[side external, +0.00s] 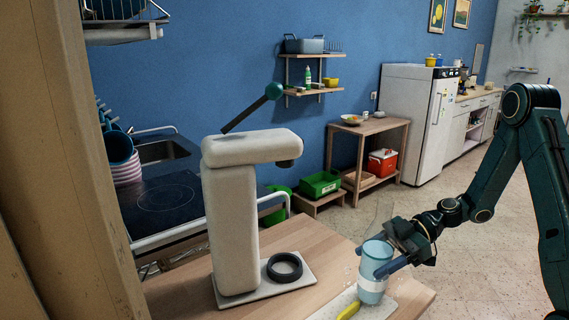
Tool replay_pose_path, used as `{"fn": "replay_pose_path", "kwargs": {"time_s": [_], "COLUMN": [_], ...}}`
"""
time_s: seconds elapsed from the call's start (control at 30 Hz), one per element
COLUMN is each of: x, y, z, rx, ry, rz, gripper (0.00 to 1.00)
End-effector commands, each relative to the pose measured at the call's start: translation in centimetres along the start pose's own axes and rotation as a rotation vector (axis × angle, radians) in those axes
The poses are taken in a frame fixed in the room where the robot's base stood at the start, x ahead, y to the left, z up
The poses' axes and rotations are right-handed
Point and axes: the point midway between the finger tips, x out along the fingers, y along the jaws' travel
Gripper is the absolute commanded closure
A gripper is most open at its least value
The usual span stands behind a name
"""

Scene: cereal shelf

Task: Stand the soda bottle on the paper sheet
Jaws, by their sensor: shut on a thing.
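My gripper (378,261) is at the lower right, shut on a light blue cup-shaped thing (376,284) with a paler band. The held thing is upright, above or on a pale flat slab (381,309) at the table's right end; I cannot tell if it touches. Nothing I see is clearly a soda bottle. I cannot tell if the pale slab is the paper sheet; its front is cut off by the picture edge.
A yellow thing (349,311) lies close beside the held thing. A tall white press (233,220) with a green-knobbed lever stands left on the wooden table (190,297). A black ring (285,267) lies on its base. Bare table lies between the press and the slab.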

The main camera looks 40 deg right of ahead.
Motion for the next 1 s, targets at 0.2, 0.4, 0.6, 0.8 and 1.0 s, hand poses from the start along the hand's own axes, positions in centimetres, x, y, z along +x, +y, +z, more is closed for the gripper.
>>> {"fn": "replay_pose_path", "kwargs": {"time_s": [0.2, 0.4, 0.6, 0.8, 1.0], "x": [0.37, 0.36, 0.48, 0.46, 0.45], "y": [-0.02, -0.01, -0.01, -0.01, -0.01], "z": [0.80, 0.78, 1.07, 1.11, 1.09], "rx": [-0.001, -0.002, -0.002, -0.001, -0.001], "ry": [0.001, 0.001, 0.002, -0.001, -0.001], "rz": [0.000, 0.001, 0.001, 0.001, 0.000], "gripper": [0.71, 0.71, 0.71, 0.18, 0.18]}}
